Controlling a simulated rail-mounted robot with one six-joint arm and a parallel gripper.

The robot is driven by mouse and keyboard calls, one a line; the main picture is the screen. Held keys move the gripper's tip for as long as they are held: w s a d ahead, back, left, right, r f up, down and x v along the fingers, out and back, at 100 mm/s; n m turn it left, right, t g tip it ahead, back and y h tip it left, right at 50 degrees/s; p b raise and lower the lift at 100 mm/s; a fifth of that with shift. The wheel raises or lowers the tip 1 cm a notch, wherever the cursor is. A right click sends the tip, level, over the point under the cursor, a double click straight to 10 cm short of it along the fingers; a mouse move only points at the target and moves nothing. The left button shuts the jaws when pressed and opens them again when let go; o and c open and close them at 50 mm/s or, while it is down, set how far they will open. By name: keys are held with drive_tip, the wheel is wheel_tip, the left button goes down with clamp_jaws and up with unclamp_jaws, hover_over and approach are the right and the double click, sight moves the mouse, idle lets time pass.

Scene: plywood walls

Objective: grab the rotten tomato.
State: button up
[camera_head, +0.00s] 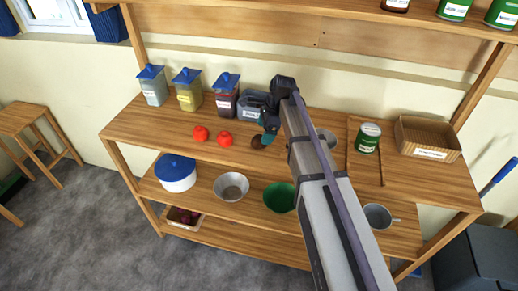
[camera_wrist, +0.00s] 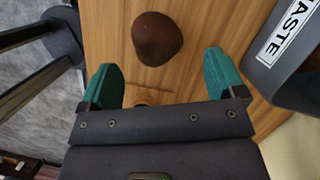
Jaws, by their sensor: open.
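A dark brown, rotten-looking tomato (camera_head: 258,141) lies on the wooden shelf top, next to my gripper (camera_head: 268,127). In the wrist view the brown tomato (camera_wrist: 157,38) is just beyond the two teal fingertips of my gripper (camera_wrist: 162,78), roughly centred between their lines. The fingers are spread wide and nothing is between them. Two bright red tomatoes (camera_head: 200,133) (camera_head: 225,139) lie to its left in the head view. My arm hides part of the shelf top on the right.
A dark grey bin labelled WASTE (camera_wrist: 282,45) stands close on the right in the wrist view. Several blue-lidded containers (camera_head: 187,90) stand along the back. A green can (camera_head: 368,137) and a basket (camera_head: 428,138) are to the right. Bowls and a pot (camera_head: 175,176) sit below.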

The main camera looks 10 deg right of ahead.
drive_tip(key=b+x, duration=0.5)
drive_tip(key=shift+f, duration=0.1)
drive_tip(key=shift+s+a+r, duration=0.1)
drive_tip(key=shift+r, duration=0.15)
drive_tip(key=c, duration=0.8)
